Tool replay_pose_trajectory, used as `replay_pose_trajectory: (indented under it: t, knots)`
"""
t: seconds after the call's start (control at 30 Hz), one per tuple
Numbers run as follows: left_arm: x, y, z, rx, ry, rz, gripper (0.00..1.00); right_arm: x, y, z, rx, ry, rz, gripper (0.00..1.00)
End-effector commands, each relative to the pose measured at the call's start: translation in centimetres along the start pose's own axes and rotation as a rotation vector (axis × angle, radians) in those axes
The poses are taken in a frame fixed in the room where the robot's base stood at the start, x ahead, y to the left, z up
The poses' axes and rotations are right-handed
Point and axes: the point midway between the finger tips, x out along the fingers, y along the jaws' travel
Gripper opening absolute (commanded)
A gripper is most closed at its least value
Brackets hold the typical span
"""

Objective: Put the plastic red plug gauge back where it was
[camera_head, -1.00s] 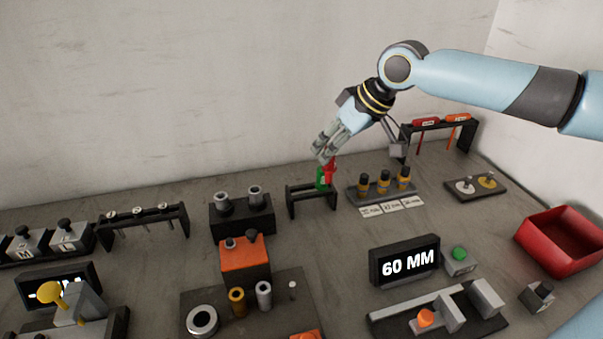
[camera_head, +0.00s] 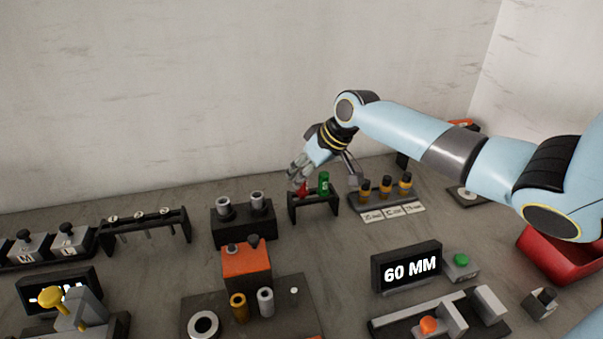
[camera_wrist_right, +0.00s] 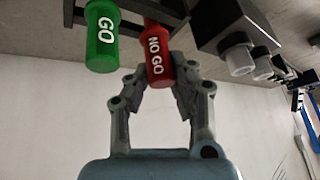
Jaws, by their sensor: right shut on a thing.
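The red plug gauge, marked NO GO (camera_wrist_right: 158,58), is between the fingers of my right gripper (camera_wrist_right: 160,88) in the right wrist view. In the head view the red gauge (camera_head: 303,188) is at the left part of a small black rack (camera_head: 318,212), mostly covered by my right gripper (camera_head: 298,184). The gripper is shut on it. The green GO gauge (camera_head: 324,183) stands upright in the rack just to the right; it also shows in the right wrist view (camera_wrist_right: 102,36). Whether the red gauge is fully seated is hard to tell. My left gripper is not in view.
A black block with two grey cylinders (camera_head: 240,215) stands left of the rack. A stand with several black-and-yellow pieces (camera_head: 385,200) is close on the right. The 60 MM display (camera_head: 406,266) and a red bin (camera_head: 560,262) are farther right. Bare table lies in front of the rack.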

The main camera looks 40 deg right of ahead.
Motion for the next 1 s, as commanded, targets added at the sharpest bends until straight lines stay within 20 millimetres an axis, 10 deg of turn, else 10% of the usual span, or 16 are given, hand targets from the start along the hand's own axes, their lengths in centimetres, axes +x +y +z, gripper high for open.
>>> replay_pose_trajectory:
  t: [0.4,0.43,0.6,1.0]
  knots:
    - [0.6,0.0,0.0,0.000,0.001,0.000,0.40,1.0,0.2,0.6,0.001,0.000,0.000,0.00]
    - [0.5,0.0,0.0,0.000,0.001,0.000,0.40,1.0,0.2,0.6,0.001,0.000,0.000,0.23]
    - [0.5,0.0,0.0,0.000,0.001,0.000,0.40,0.9,0.2,0.6,0.001,0.000,0.000,0.44]
    - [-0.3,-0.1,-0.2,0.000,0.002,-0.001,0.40,-0.3,0.0,-0.2,-0.001,0.001,0.001,0.44]
